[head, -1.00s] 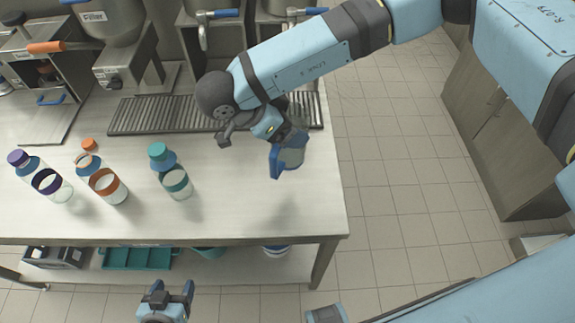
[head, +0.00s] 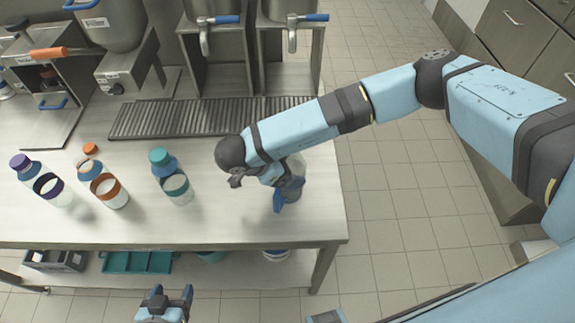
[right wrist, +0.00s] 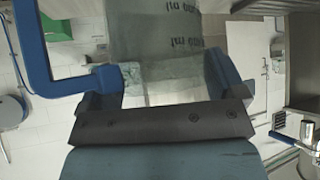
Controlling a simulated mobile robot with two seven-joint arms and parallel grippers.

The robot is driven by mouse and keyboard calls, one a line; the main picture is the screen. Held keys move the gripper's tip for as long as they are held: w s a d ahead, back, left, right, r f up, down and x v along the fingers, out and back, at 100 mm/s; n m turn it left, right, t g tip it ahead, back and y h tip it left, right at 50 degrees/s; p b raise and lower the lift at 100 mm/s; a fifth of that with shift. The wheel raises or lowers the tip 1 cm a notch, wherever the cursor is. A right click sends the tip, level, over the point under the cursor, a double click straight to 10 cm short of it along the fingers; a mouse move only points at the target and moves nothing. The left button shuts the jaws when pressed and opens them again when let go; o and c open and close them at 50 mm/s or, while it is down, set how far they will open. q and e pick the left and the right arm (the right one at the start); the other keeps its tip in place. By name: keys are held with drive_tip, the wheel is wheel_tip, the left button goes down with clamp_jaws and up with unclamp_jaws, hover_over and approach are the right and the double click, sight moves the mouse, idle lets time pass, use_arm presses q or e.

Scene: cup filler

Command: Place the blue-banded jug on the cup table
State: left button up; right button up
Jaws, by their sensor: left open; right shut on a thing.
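My right gripper (head: 270,178) is shut on the clear jug (head: 294,186), over the right end of the pale worktable (head: 235,215). My forearm and wrist partly hide the jug in the head view. In the right wrist view the clear jug (right wrist: 155,35) with dark ml marks sits between the fingers, and its blue handle (right wrist: 38,50) is at the left. I cannot tell whether the jug's base touches the table. My left gripper (head: 168,300) is open and empty, in front of the table's near edge.
A drain grate (head: 190,118) and dispensers with blue-handled taps (head: 292,32) are at the back. The table's middle front is clear.

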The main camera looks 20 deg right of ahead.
drive_tip(key=shift+f, duration=0.15)
drive_tip(key=o, duration=1.1)
drive_tip(key=shift+a+r, duration=0.15)
drive_tip(key=shift+r, duration=0.2)
drive_tip(key=b+v, duration=0.1)
drive_tip(key=v, duration=1)
drive_tip(key=shift+a+r, duration=0.15)
drive_tip(key=shift+r, duration=0.1)
